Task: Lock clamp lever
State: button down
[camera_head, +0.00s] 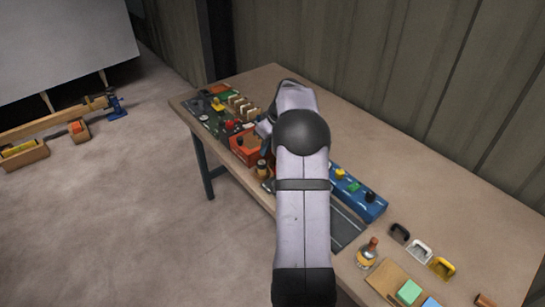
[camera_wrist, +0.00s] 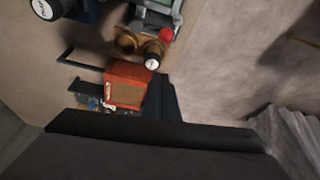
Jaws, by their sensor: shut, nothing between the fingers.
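I cannot pick out the clamp lever for certain. An orange box (camera_head: 244,146) stands near the table's front edge, and it also shows in the wrist view (camera_wrist: 128,88) with a small label. A red ball knob (camera_wrist: 166,34) and brass parts with a white-faced cap (camera_wrist: 152,63) lie beyond it in the wrist view. My gripper (camera_wrist: 163,98) shows as a dark shape beside the orange box, shut and empty. Whether it touches the box cannot be told. In the head view my arm hides most of the gripper.
The table (camera_head: 440,180) has free room toward the wall. A blue box (camera_head: 362,204) with coloured knobs stands right of my arm. Several small handles, a bottle (camera_head: 367,254) and coloured blocks lie at the near right. Boards and knobs crowd the far left end.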

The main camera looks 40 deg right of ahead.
jog(key=shift+s+d+f+p, duration=0.15)
jog(key=shift+s+f+p, duration=0.35)
jog(key=shift+s+f, duration=0.3)
jog(key=shift+s+d+f+p, duration=0.1)
jog(key=shift+s+f+p, duration=0.4)
jog(key=shift+s+f, duration=0.3)
jog(key=shift+w+f, duration=0.1)
jog(key=shift+f, duration=0.05)
